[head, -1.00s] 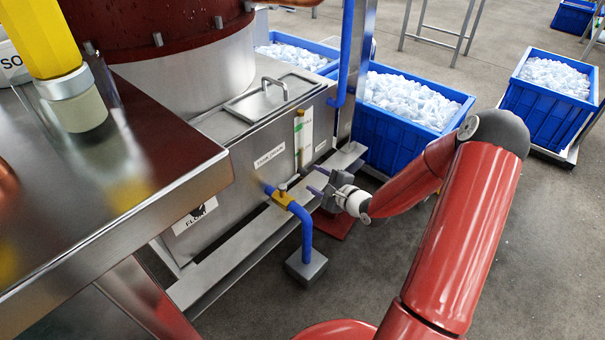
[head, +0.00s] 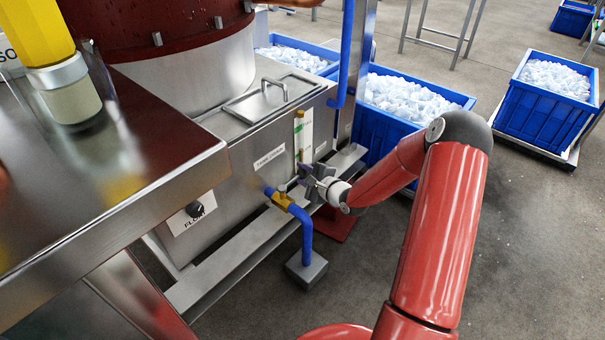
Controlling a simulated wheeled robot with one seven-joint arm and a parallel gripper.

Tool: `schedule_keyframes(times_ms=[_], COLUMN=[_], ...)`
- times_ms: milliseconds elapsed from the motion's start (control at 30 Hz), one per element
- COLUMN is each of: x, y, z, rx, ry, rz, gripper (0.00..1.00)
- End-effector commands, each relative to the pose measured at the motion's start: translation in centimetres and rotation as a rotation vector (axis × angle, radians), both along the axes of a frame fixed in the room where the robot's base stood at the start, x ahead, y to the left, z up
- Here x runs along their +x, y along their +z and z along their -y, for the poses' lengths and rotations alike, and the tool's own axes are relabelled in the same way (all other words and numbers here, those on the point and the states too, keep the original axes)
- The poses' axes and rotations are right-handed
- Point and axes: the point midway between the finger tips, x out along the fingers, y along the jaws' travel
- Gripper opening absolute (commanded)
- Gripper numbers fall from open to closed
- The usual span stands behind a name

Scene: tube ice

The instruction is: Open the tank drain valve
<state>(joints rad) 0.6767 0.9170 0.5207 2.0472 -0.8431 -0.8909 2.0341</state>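The drain valve (head: 282,199) is a small brass body with a small handle on top, set in a blue pipe (head: 305,232) low on the front of the steel tank (head: 225,190). A label (head: 269,158) that seems to read "TANK DRAIN" sits on the tank above it. The pipe bends down to a grey block on the floor. My gripper (head: 304,180) is just right of the valve, with its fingers pointing left toward it. The fingers look apart, with nothing seen between them. A small gap seems to separate them from the valve handle; contact is hard to judge.
A steel ledge (head: 228,262) runs along the tank's foot. A sight gauge (head: 303,135) stands above my gripper. The steel counter (head: 100,220) juts out at left. Blue ice crates stand behind; floor at right is open.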

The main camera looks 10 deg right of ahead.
Motion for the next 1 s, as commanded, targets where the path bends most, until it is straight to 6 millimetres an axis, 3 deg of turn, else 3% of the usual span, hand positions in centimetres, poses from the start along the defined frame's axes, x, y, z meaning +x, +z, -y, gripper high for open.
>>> schedule_keyframes(times_ms=[167, 567, 1000], x=[0.0, -0.5, -2.8], y=[0.0, 0.0, -0.2], z=[0.0, 0.2, 1.2], rx=[0.000, 0.001, -0.001], ry=[0.000, -0.057, -0.344], rz=[0.000, -0.001, -0.002], gripper=[0.00, 0.00, 0.00])
